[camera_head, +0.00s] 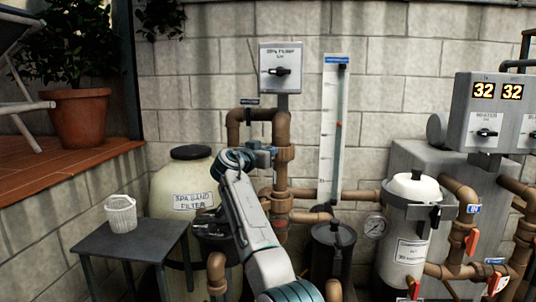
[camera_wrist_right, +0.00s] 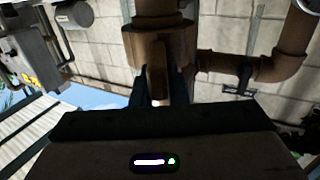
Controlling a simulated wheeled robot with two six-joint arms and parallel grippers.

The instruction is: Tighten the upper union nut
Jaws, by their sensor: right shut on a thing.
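The fingers are shut on this lug. The lug is mostly hidden in the head view. My left gripper is not in view.
A white gauge board (camera_head: 333,130) is to the right. The spa sand filter (camera_head: 170,190) stands behind my right arm. A small table (camera_head: 95,242) carries a white basket (camera_head: 121,214). A pressure gauge (camera_head: 374,227) sits beside a pale canister.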

